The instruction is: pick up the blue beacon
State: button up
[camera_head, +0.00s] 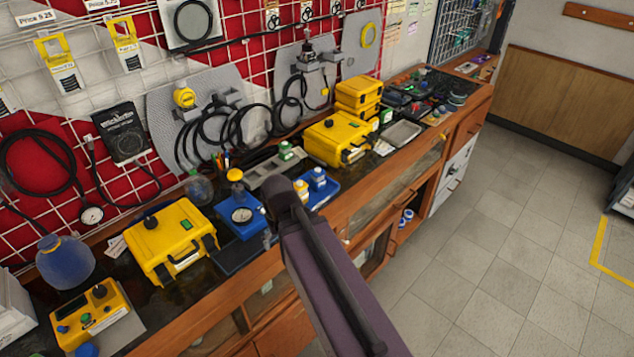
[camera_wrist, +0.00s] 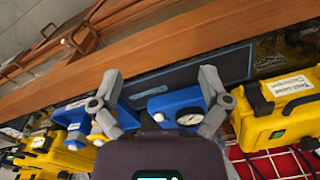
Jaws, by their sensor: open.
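A blue, rounded, translucent object (camera_head: 65,262), which may be the blue beacon, stands on the bench at the far left in the head view. It is behind the yellow control box and left of a yellow case; I do not make it out in the wrist view. My gripper (camera_wrist: 158,75) is open and empty in the wrist view. Its fingers are spread over the front of the bench, around a dark blue mat (camera_wrist: 185,75) and the blue gauge unit (camera_wrist: 178,106). In the head view my arm hides the gripper.
A yellow case (camera_head: 170,238) stands between the blue object and the gauge unit (camera_head: 240,216). A yellow control box (camera_head: 92,318) is at the front left. A blue tray (camera_head: 325,193) with small bottles is near my arm. Hoses hang on the wall grid. The floor (camera_head: 500,230) is clear.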

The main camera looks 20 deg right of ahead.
jog(key=w+d+f+n+t+y+b, duration=0.2)
jog(key=w+d+t+y+b, duration=0.1)
jog(key=w+d, duration=0.15)
jog(key=t+b, duration=0.6)
jog(key=t, duration=0.4)
send_near(320, 171)
jog(key=a+v, duration=0.1)
jog(key=v, duration=0.1)
jog(key=shift+s+d+r+n, duration=0.1)
jog(key=shift+s+d+n, duration=0.1)
jog(key=shift+d, duration=0.15)
jog(key=shift+s+d+r+n, duration=0.1)
jog(key=shift+d+n, duration=0.1)
jog(key=shift+d, duration=0.1)
jog(key=shift+w+f, duration=0.1)
jog(key=shift+w, duration=0.05)
jog(key=shift+b+x, duration=1.8)
jog(key=shift+x, duration=2.4)
jog(key=shift+a, duration=0.1)
